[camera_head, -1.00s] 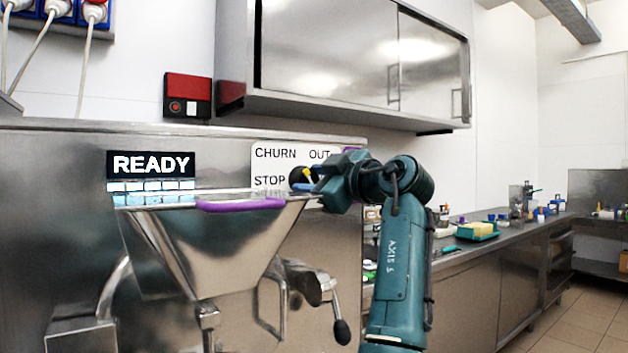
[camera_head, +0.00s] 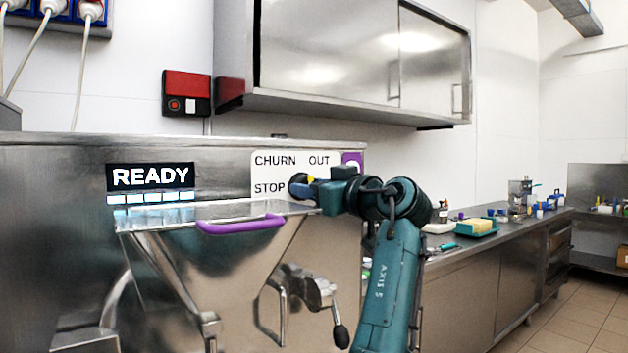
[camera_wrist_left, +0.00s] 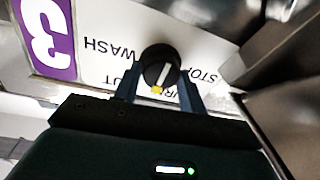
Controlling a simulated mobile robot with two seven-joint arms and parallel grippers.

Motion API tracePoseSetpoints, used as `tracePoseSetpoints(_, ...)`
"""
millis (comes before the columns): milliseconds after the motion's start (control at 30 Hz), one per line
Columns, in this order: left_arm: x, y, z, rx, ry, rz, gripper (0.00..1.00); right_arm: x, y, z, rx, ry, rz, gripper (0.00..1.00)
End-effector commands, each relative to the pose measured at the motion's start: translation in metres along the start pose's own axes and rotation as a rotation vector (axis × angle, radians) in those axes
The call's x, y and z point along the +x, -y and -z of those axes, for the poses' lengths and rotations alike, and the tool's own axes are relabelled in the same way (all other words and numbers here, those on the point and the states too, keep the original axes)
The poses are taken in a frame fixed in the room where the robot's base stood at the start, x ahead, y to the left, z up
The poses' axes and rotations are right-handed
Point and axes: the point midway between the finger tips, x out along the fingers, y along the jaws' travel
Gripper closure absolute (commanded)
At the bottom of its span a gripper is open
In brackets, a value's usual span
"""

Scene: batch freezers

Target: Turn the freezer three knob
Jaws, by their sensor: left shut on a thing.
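The freezer three knob (camera_wrist_left: 163,66) is round and black, with a white line and a yellow mark. In the wrist view my left gripper (camera_wrist_left: 158,86) has one finger on each side of it and is shut on it. The yellow mark points down in that picture, towards a partly hidden label. In the head view the knob (camera_head: 298,186) sits on the white label plate (camera_head: 283,161), right of "STOP", and my left gripper (camera_head: 312,186) reaches it from the right. A purple "3" label (camera_wrist_left: 46,35) is upside down in the wrist view. My right gripper is not visible.
A "READY" display (camera_head: 150,177) is on the panel at left. A wall cabinet (camera_head: 345,60) hangs above. A counter (camera_head: 480,245) with small items runs along the right.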

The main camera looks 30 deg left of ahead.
Motion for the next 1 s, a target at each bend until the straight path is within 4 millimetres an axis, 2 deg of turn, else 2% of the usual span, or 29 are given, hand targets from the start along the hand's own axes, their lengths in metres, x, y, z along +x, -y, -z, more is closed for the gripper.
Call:
tracePoseSetpoints(200,0.0005,0.0000,0.0004,0.194,-0.015,-0.011,0.82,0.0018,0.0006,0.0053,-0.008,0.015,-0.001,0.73)
tracePoseSetpoints(500,0.0006,0.0001,-0.0006,0.389,-0.032,-0.024,0.82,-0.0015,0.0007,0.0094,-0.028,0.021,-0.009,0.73)
tracePoseSetpoints(1000,0.0003,0.0002,-0.0019,0.489,-0.041,-0.031,0.82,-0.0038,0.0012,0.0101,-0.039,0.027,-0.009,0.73)
